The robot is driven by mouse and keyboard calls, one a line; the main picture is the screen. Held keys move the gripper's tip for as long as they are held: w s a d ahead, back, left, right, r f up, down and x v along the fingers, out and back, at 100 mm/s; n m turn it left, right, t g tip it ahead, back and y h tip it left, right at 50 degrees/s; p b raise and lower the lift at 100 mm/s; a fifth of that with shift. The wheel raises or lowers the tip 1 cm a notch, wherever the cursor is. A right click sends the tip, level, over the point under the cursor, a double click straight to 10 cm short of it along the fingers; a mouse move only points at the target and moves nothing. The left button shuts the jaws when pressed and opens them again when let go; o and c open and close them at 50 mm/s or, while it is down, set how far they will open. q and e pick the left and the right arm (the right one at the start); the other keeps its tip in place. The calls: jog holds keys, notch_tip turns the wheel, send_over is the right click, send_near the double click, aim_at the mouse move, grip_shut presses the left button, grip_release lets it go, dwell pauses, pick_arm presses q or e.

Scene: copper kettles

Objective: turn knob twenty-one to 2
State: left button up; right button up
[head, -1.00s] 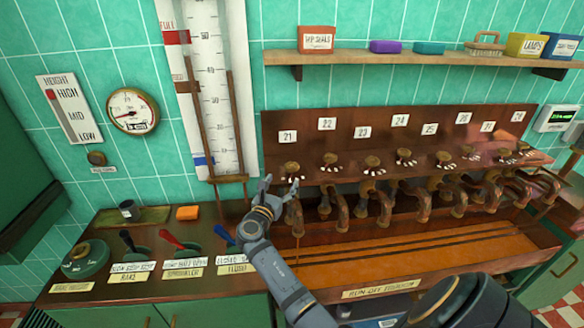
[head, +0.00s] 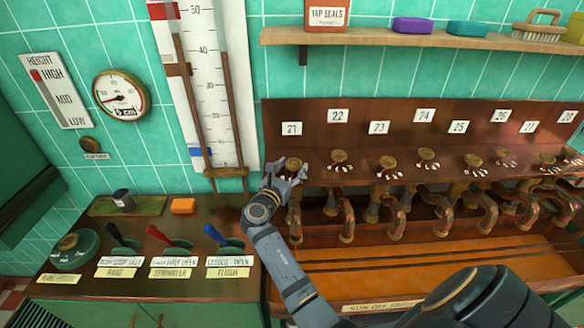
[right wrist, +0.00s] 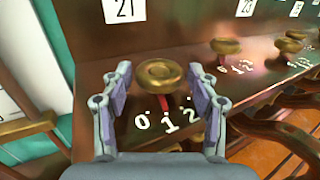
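Knob twenty-one (right wrist: 160,75) is a round brass knob below the white plate marked 21 (right wrist: 124,9). Its red pointer (right wrist: 163,103) points down toward the 1 in the right wrist view. The marks 0, 1 and 2 show around it, with the 2 (right wrist: 190,115) at the right. My right gripper (right wrist: 159,82) is open, with one finger on each side of the knob. I cannot tell whether the fingers touch it. In the head view my right gripper (head: 284,174) is at the knob and partly hides it. My left gripper is out of view.
Knob twenty-two (head: 339,156) is close on the right, with several more knobs beyond it. Copper spouts hang below them over a wooden trough (head: 420,262). Red (head: 159,234) and blue (head: 213,233) levers stand to the left. A shelf (head: 400,38) hangs above.

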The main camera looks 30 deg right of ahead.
jog(key=c, duration=0.7)
jog(key=shift+r+p, duration=0.15)
jog(key=shift+p, duration=0.35)
jog(key=n+t+y+p, duration=0.1)
jog(key=p, duration=0.1)
jog(key=n+t+y+p, duration=0.1)
jog(key=t+p, duration=0.1)
jog(key=shift+s+d+r+n, duration=0.15)
jog(key=shift+n, duration=0.15)
jog(key=shift+n+t+y+p, duration=0.7)
jog(key=shift+t+y, duration=0.1)
jog(key=shift+y, duration=0.3)
jog(key=shift+s+d+f+n+t+y+p, duration=0.15)
jog(key=shift+n+t+y+p, duration=0.15)
jog(key=shift+n+t+y, duration=0.2)
jog(key=shift+w+f+n+t+y+p, duration=0.15)
jog(key=shift+n+t+y+p, duration=0.2)
jog(key=shift+y, duration=0.25)
jog(key=shift+s, duration=0.1)
jog(key=o, duration=1.1)
jog(key=shift+o, duration=0.2)
